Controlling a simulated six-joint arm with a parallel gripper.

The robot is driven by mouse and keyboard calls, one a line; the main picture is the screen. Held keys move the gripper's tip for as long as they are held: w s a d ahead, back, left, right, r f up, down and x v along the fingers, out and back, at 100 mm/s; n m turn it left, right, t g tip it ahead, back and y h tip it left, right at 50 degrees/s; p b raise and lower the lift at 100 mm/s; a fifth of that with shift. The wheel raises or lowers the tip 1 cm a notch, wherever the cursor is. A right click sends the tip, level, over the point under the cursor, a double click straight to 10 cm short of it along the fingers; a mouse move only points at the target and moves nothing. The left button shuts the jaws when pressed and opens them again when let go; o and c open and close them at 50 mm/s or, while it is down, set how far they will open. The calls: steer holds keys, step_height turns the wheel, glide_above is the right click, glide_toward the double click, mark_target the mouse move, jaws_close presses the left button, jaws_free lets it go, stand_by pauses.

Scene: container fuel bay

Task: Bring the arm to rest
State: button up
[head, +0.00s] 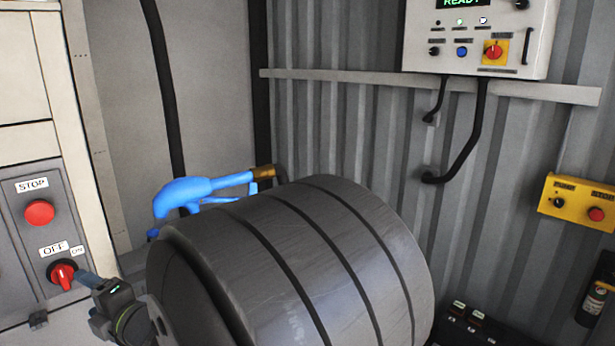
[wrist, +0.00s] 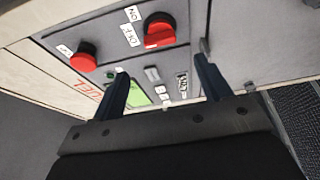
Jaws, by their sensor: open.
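My gripper (head: 84,279) is at the lower left of the head view, with its fingertips close to the red OFF/ON rotary switch (head: 62,275) on a grey panel. In the wrist view my gripper (wrist: 160,78) shows two dark blue fingers spread apart with nothing between them. The red switch (wrist: 160,31) lies beyond the gap between the fingertips, near the top of that view. I cannot tell whether a finger touches the switch.
A red STOP button (head: 39,212) sits above the switch. A blue fuel nozzle (head: 205,188) is by the back wall. A white control box (head: 480,38) reads READY. A yellow button box (head: 577,203) and a fire extinguisher (head: 597,300) are at right.

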mark_target(64, 280)
steer(key=x, duration=1.1)
steer(key=shift+w+a, duration=0.1)
steer(key=shift+a, duration=0.2)
steer(key=v, duration=1.7)
steer(key=x, duration=1.6)
steer(key=shift+w+a, duration=0.1)
steer(key=shift+a, duration=0.15)
steer(key=shift+w+a+f, duration=0.1)
steer(key=shift+a, duration=0.15)
steer(key=m+t+y, duration=0.1)
steer(key=m, duration=0.2)
steer(key=m+t, duration=0.1)
steer(key=m, duration=0.3)
steer(key=shift+d+y, duration=0.1)
steer(key=shift+y, duration=0.3)
steer(key=m+t, duration=0.2)
steer(key=m, duration=0.2)
steer(key=shift+w, duration=0.1)
steer(key=m+t, duration=0.1)
steer(key=m, duration=0.1)
steer(key=m+t, duration=0.1)
steer(key=m, duration=0.2)
steer(key=shift+d+t+h, duration=0.15)
steer(key=shift+t+h, duration=0.15)
